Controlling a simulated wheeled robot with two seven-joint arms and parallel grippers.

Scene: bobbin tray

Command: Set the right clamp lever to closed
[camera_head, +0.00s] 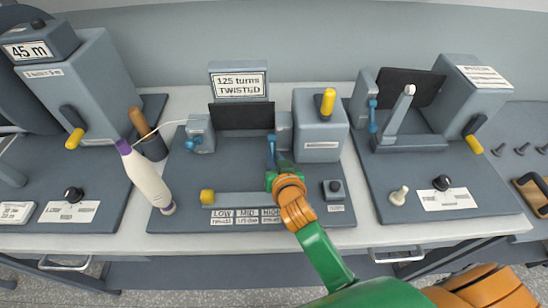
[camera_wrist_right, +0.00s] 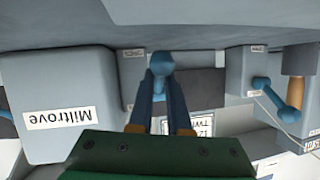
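The right clamp lever (camera_head: 271,143) is a blue lever on the grey block at the right of the middle station, below the "125 turns TWISTED" sign. My right gripper (camera_head: 275,172) reaches it from the front. In the right wrist view the lever's blue ball end (camera_wrist_right: 160,61) sits between the two fingertips, with no clear gap on either side. The fingers look shut on it. A matching left clamp lever (camera_head: 191,144) stands on the block at the left, away from the gripper; it also shows in the wrist view (camera_wrist_right: 290,120). My left gripper is out of view.
A white bobbin with purple tip (camera_head: 147,180) leans at the left of the middle station, with thread running from it. A grey box with yellow-tipped handle (camera_head: 327,103) stands just right of the lever. A yellow-knobbed slider (camera_head: 207,196) lies in front. Other stations flank both sides.

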